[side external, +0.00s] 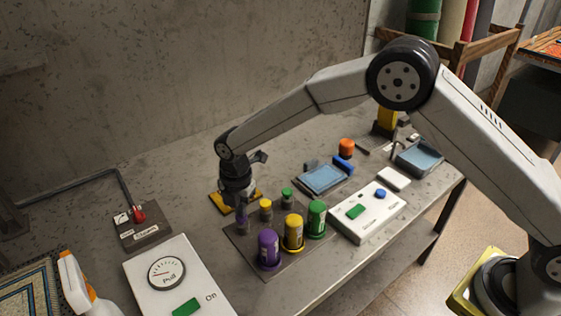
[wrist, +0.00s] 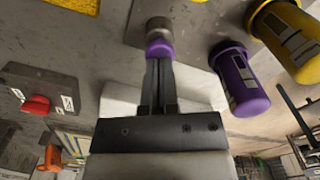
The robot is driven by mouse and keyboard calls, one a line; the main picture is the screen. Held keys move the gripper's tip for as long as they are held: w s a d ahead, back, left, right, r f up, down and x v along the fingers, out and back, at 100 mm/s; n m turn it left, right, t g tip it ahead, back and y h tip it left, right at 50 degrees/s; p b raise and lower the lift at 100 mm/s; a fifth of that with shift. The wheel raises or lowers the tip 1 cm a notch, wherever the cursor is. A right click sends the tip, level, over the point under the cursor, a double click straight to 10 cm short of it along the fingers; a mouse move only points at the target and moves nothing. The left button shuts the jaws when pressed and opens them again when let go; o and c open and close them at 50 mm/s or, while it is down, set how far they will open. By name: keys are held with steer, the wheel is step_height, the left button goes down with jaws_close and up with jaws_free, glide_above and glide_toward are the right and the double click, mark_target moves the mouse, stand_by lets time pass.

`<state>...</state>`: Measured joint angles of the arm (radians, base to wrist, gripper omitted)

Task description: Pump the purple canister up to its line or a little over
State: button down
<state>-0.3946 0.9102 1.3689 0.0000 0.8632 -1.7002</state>
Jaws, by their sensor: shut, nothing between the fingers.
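The purple canister (side external: 269,250) stands at the front left of a dark plate, beside the yellow and green ones. In the wrist view the purple canister (wrist: 240,80) shows a pale strip on its side; its line and level are too small to read. Behind it stands a grey pump with a purple top (side external: 242,216). My gripper (side external: 241,200) points down right above this pump. In the wrist view my shut, empty fingers (wrist: 159,62) end at the purple pump top (wrist: 159,48); I cannot tell whether they touch it.
The yellow canister (side external: 293,233) and green canister (side external: 316,218) stand close by, with yellow (side external: 266,208) and green (side external: 287,196) pumps behind. A white box with a dial (side external: 165,272) and a red switch (side external: 139,214) lie left. A white button panel (side external: 366,212) lies right.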

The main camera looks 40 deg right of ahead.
steer(key=shift+f, duration=1)
steer(key=shift+r, duration=3.55)
step_height(320, 180, up, 3)
steer(key=shift+r, duration=0.15)
steer(key=shift+f, duration=3.3)
